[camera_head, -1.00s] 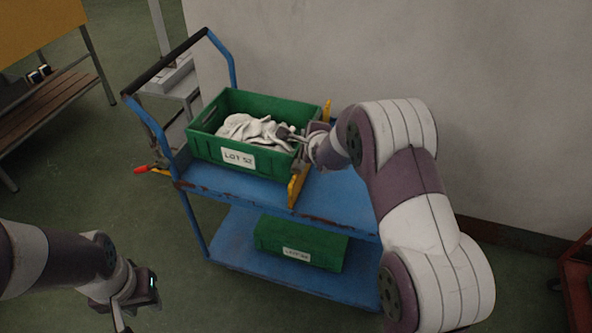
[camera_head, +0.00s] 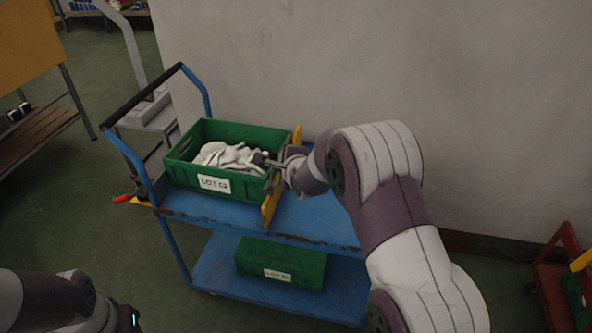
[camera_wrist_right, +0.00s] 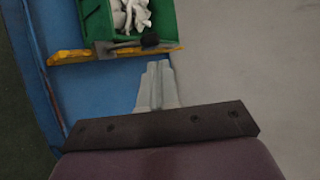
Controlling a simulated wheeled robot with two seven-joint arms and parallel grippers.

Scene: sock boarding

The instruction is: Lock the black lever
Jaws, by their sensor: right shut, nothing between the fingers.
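A black lever (camera_wrist_right: 150,40), a dark knob with a grey arm, lies along the yellow bar (camera_wrist_right: 73,57) at the near end of the green crate in the right wrist view. In the head view its dark end (camera_head: 258,158) shows small at the crate's right rim. My right gripper (camera_wrist_right: 158,66) is shut and empty, its tips close to the lever; I cannot tell whether they touch. My left gripper is mostly cut off at the bottom left of the head view, where only its body (camera_head: 130,319) shows; its fingers are hidden.
The green crate (camera_head: 180,175) holds white cloth items on the blue trolley's top shelf (camera_head: 322,222). A second green crate (camera_head: 300,262) stands on the lower shelf. A red-tipped handle (camera_head: 122,198) sticks out left. A grey wall is behind; a red cart (camera_head: 553,285) stands right.

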